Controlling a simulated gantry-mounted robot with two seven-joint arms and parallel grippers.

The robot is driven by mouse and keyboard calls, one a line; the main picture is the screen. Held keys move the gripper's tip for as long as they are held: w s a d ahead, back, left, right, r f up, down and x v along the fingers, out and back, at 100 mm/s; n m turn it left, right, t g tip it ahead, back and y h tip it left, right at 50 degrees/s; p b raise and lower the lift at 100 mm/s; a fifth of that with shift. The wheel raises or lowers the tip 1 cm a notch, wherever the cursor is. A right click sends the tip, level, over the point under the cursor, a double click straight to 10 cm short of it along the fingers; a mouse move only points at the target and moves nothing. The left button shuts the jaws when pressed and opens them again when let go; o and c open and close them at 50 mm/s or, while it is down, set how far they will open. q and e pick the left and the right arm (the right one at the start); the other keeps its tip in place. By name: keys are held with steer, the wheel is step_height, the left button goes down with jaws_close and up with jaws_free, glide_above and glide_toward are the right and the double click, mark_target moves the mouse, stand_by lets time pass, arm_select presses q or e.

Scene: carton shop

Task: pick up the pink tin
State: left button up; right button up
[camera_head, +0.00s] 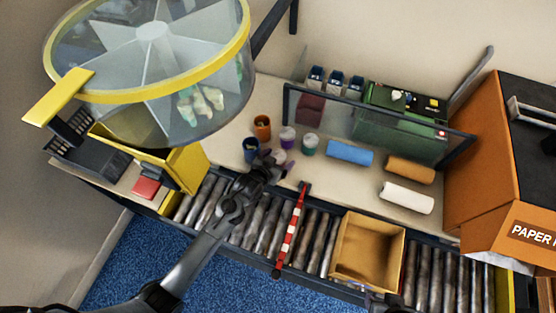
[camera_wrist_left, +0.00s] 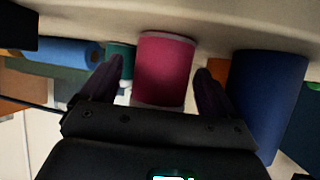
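The pink tin (camera_wrist_left: 165,70) stands out in the left wrist view, a plain pink cylinder with a pale rim, seen upside down. My left gripper (camera_wrist_left: 158,88) is open, with one dark finger on each side of it; I cannot tell whether they touch it. In the head view my left gripper (camera_head: 279,160) is low among the tins on the bench, and its fingers partly hide what is between them. A dark part at the bottom edge of the head view may be my right gripper; its fingers cannot be made out.
A blue tin (camera_head: 251,150) stands close on the left, an orange tin (camera_head: 262,127) behind, and a teal tin (camera_head: 309,145) to the right. A clear panel (camera_head: 360,125) stands behind. Rollers with a striped bar (camera_head: 290,232) and an open carton (camera_head: 368,252) lie in front.

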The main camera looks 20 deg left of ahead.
arm_select(q)
steer(key=c, duration=1.1)
